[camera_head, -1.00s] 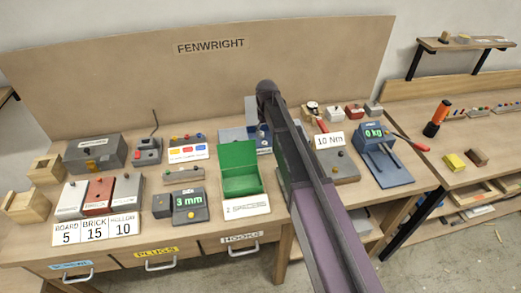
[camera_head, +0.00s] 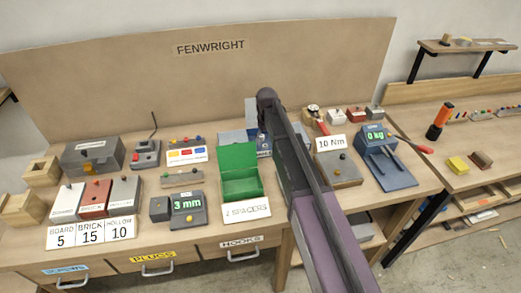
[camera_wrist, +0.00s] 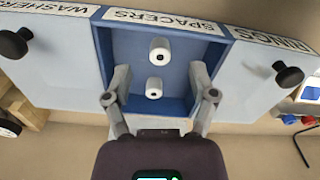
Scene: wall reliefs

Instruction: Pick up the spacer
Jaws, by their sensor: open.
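In the wrist view, two white cylindrical spacers, a farther spacer (camera_wrist: 159,49) and a nearer spacer (camera_wrist: 154,87), stand apart in a blue open compartment (camera_wrist: 190,48) labelled SPACERS. My gripper (camera_wrist: 160,80) is open, with one finger on each side of the nearer spacer. No contact with it shows. In the head view my arm hides the gripper and most of the blue box (camera_head: 232,137).
Lidded compartments marked WASHERS (camera_wrist: 50,60) and RINGS (camera_wrist: 262,80), each with a black knob, flank the open one. In the head view, a green open box (camera_head: 240,180) stands behind a card reading "2 SPACERS" (camera_head: 247,211). A 3 mm gauge (camera_head: 187,207) is left of it.

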